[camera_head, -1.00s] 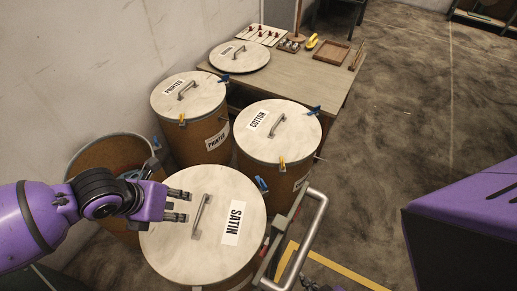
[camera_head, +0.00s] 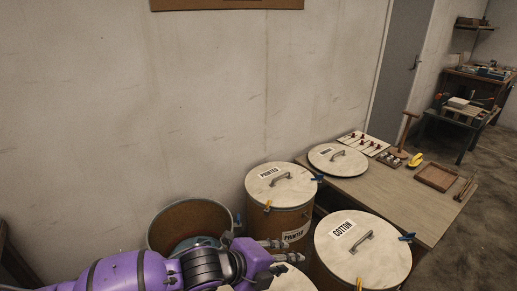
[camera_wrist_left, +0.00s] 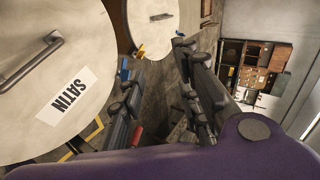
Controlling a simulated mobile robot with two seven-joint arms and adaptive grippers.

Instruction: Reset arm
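My left gripper (camera_head: 285,251) is low in the head view, in front of the drums. Its two fingers stand apart with nothing between them in the left wrist view (camera_wrist_left: 157,75). It is beside the round SATIN lid (camera_wrist_left: 95,85), whose handle is free; most of that lid (camera_head: 292,279) is hidden or cut off in the head view. The PRINTED drum (camera_head: 262,222) and the COTTON drum (camera_head: 335,258) stand behind, with lids on. My right gripper is in neither view.
An open drum (camera_head: 165,232) stands left of the PRINTED drum, close to my left arm. A wooden table (camera_head: 405,205) on the right holds a lid (camera_head: 325,160), a peg board (camera_head: 362,144), a yellow tool (camera_head: 415,160) and a tray (camera_head: 437,177).

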